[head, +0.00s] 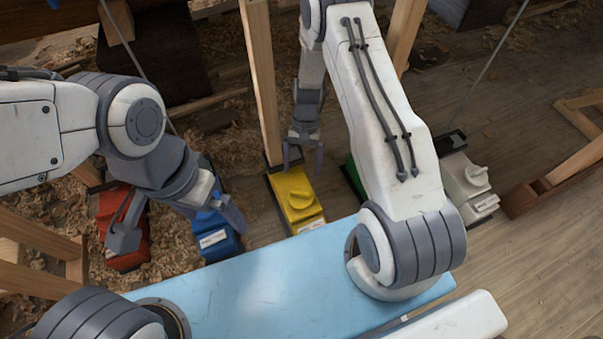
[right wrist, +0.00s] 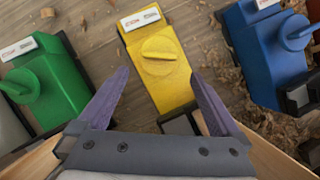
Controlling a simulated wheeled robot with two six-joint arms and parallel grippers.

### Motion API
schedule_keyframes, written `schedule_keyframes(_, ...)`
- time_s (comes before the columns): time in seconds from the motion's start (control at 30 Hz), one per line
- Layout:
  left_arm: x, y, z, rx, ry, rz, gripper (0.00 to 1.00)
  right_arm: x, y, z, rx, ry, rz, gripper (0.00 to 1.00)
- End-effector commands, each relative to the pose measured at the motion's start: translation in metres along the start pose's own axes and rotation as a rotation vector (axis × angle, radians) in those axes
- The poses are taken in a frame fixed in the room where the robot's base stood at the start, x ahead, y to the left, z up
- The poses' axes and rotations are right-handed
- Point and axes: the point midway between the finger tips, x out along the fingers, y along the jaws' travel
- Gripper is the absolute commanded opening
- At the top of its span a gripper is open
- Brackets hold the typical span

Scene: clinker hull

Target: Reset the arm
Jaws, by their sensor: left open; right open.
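My left gripper (head: 180,222) is open in the head view, with its fingers spread above the red box (head: 122,255) and the blue box (head: 215,243). No object shows between its fingers. My right gripper (head: 303,158) is open and empty. It hangs beside the far end of the yellow box (head: 294,193), near a wooden post. In the right wrist view the yellow box (right wrist: 158,65) shows beyond and between the spread fingers of my right gripper (right wrist: 158,98). It is apart from the fingers as far as I can tell.
A green box (head: 352,173) is mostly hidden behind my right arm. A pale box (head: 465,180) stands further right. Wooden posts (head: 262,80) rise among the boxes. Wood shavings cover the floor at left. Open plank floor (head: 540,270) lies at right.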

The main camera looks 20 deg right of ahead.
Motion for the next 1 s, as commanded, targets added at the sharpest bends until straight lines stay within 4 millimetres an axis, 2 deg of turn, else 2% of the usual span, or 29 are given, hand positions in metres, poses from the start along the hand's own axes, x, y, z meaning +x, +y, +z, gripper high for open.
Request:
schedule_keyframes(0.03, -0.005, 0.000, 0.000, 0.000, 0.000, 0.000, 1.00, -0.009, 0.000, 0.001, 0.000, 0.001, -0.001, 1.00)
schedule_keyframes(0.17, -0.008, 0.001, 0.000, 0.000, 0.000, 0.000, 1.00, -0.015, 0.000, 0.000, 0.000, 0.000, 0.000, 1.00)
schedule_keyframes(0.57, -0.005, 0.000, 0.000, 0.000, 0.000, 0.000, 1.00, -0.012, 0.000, 0.000, 0.000, -0.001, 0.000, 1.00)
schedule_keyframes(0.67, 0.001, 0.000, 0.000, 0.000, 0.000, 0.000, 1.00, -0.002, 0.000, -0.001, 0.000, -0.003, 0.001, 1.00)
schedule_keyframes(1.0, 0.033, -0.002, 0.002, 0.000, 0.000, 0.000, 1.00, 0.059, 0.001, -0.001, 0.001, -0.004, 0.001, 1.00)
